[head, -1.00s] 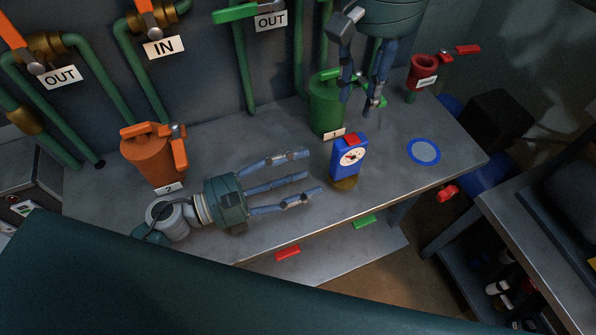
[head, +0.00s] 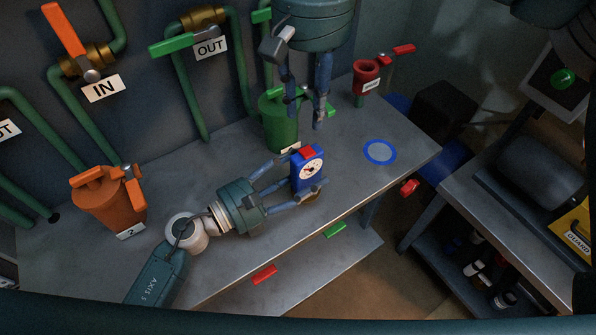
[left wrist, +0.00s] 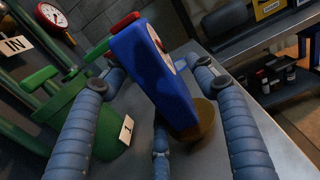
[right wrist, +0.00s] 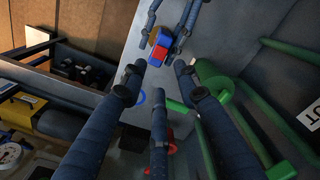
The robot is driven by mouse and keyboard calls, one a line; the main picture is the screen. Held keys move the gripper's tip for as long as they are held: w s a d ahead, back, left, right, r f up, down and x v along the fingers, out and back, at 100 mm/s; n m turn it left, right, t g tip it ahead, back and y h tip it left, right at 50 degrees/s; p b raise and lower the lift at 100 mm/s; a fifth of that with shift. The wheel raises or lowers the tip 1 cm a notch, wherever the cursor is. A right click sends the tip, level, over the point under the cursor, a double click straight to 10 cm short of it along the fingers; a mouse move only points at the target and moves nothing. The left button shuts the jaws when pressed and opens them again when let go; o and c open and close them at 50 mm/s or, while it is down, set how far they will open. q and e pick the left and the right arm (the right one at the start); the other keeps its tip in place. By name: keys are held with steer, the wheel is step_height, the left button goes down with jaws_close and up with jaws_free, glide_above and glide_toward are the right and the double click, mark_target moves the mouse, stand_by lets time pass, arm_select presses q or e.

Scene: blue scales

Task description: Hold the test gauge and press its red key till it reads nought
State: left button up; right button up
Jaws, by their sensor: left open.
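The test gauge (head: 307,172) is a blue block with a white dial and a red key (head: 307,152) on top, upright on a round brown base on the bench. It also shows in the left wrist view (left wrist: 150,75) and the right wrist view (right wrist: 160,42). My left gripper (head: 298,175) is open, its fingers on either side of the gauge; whether they touch it I cannot tell. My right gripper (head: 309,112) hangs above and behind the gauge, pointing down, its fingers apart and empty. The needle's reading is too small to tell.
A green canister (head: 279,122) stands close behind the gauge, and an orange canister (head: 108,200) stands at the left. A blue ring (head: 380,152) marks clear bench to the right. A red funnel (head: 365,78) is at the back. Pipes with valves line the wall.

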arm_select(q)
steer(key=c, duration=1.4)
jaws_close()
arm_select(e)
steer(key=shift+r, duration=0.1)
steer(key=c, duration=0.7)
step_height(320, 180, up, 3)
steer(key=m, duration=0.6)
steer(key=shift+s+d+m, duration=0.15)
steer(key=shift+m, duration=0.15)
jaws_close()
steer(key=r+m, duration=0.1)
steer(key=m, duration=0.3)
steer(key=shift+s+d+r, duration=0.15)
steer(key=shift+r, duration=0.25)
